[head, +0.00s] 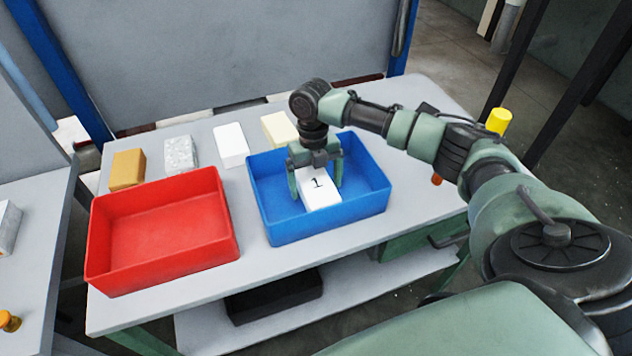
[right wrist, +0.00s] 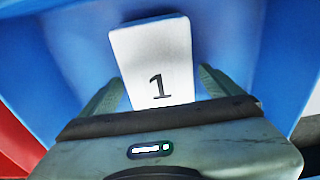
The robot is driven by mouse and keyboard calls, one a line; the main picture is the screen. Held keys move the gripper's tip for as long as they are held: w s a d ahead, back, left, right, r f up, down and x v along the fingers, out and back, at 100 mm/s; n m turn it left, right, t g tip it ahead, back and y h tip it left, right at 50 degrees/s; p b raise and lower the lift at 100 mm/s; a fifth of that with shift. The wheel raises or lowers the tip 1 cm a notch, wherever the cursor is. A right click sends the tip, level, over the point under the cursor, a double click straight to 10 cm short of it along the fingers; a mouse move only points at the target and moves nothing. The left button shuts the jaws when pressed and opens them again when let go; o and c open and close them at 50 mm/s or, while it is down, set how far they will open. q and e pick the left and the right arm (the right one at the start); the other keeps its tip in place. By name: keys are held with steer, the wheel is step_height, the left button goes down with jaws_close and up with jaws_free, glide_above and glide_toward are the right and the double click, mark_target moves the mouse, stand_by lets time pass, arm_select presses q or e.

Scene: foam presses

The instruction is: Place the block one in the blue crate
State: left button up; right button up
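The white block one (head: 320,196), with a black "1" on its face, is inside the blue crate (head: 325,230) in the head view. It looks low in the crate, but contact with the floor is hard to tell. My right gripper (head: 316,178) is down in the crate with its fingers on either side of the block. In the right wrist view the block (right wrist: 152,60) lies between the fingers, with small gaps beside it, so the gripper looks open. My left gripper is not in view.
A red crate (head: 165,232), empty, stands left of the blue one on the grey table (head: 425,185). Behind the crates are a tan block (head: 128,169), a speckled block (head: 181,155), a white block (head: 230,146) and a cream block (head: 279,129). A yellow cylinder (head: 499,121) shows at the right.

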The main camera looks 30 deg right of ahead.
mark_target(314, 178)
step_height(314, 178, up, 12)
steer(key=w+b, duration=0.1)
steer(key=b, duration=0.2)
steer(key=shift+w+d, duration=0.15)
steer(key=shift+w, duration=0.05)
steer(key=shift+r, duration=0.1)
stand_by(0.4)
